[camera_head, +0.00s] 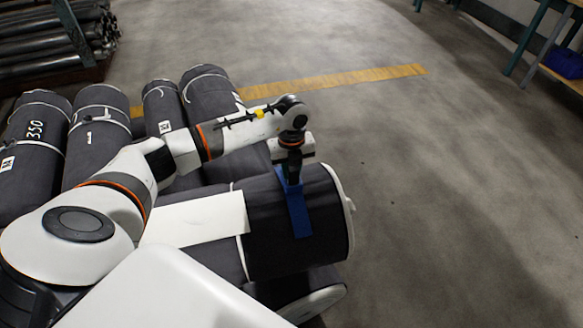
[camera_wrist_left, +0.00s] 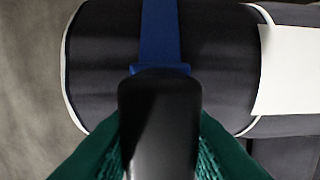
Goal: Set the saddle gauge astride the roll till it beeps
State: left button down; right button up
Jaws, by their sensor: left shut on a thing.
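The saddle gauge has a blue curved band (camera_head: 299,208) and a black body (camera_wrist_left: 160,120). My left gripper (camera_head: 291,158) is above the roll's right end, shut on the gauge; in the left wrist view its green fingers flank the black body. The roll (camera_head: 258,238) is dark grey with white edging and lies on its side. The blue band runs across the roll, and down its near side in the head view; it also shows in the left wrist view (camera_wrist_left: 160,35). I cannot tell whether the band touches all round. No lit indicator is visible. My right gripper is out of view.
A white label sheet (camera_head: 200,218) lies on the roll, left of the gauge. Several more grey rolls (camera_head: 97,135) lie behind and to the left. Another roll's end (camera_head: 315,302) shows below. The floor to the right is clear, with a yellow line (camera_head: 335,81) farther back.

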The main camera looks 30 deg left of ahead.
pick_arm(q)
jog(key=c, duration=1)
grip_release()
jog(key=shift+c, duration=0.2)
notch_tip(320, 180, up, 12)
